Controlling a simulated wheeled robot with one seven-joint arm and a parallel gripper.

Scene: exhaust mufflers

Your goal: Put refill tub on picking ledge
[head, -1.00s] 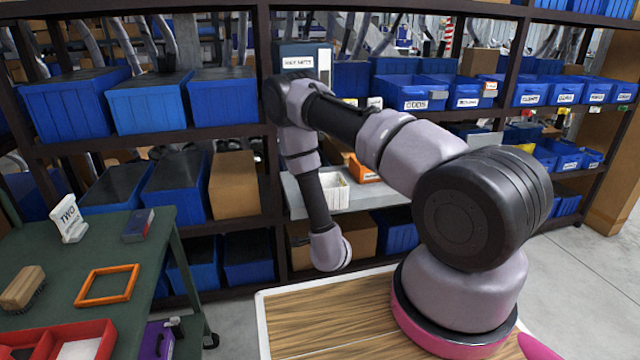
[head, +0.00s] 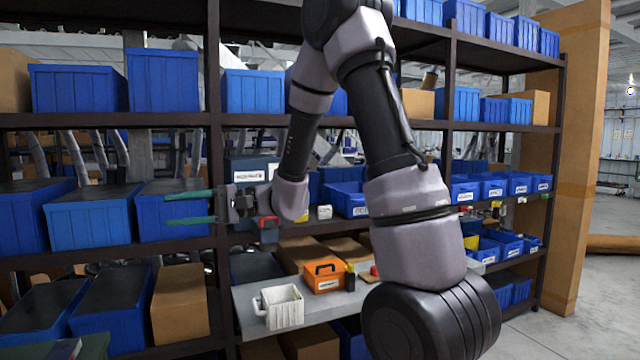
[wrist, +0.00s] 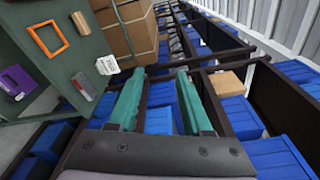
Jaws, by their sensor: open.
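A white tub (head: 279,307) stands upright on a grey ledge (head: 245,298) that juts from the shelving in the head view. I cannot tell for certain that it is the refill tub, or that this ledge is the picking ledge. My gripper (head: 170,207) is raised in front of the shelving, above and left of the white tub, with its green fingers pointing left. The fingers are apart and nothing is between them. In the wrist view my gripper (wrist: 158,72) also shows open and empty; the white tub is not seen there.
An orange toolbox (head: 324,276) and small items sit beside the white tub. Blue bins (head: 88,216) fill the shelves behind my gripper. A cardboard box (head: 180,304) is lower left. The wrist view shows a green table (wrist: 62,75) with an orange frame (wrist: 48,38).

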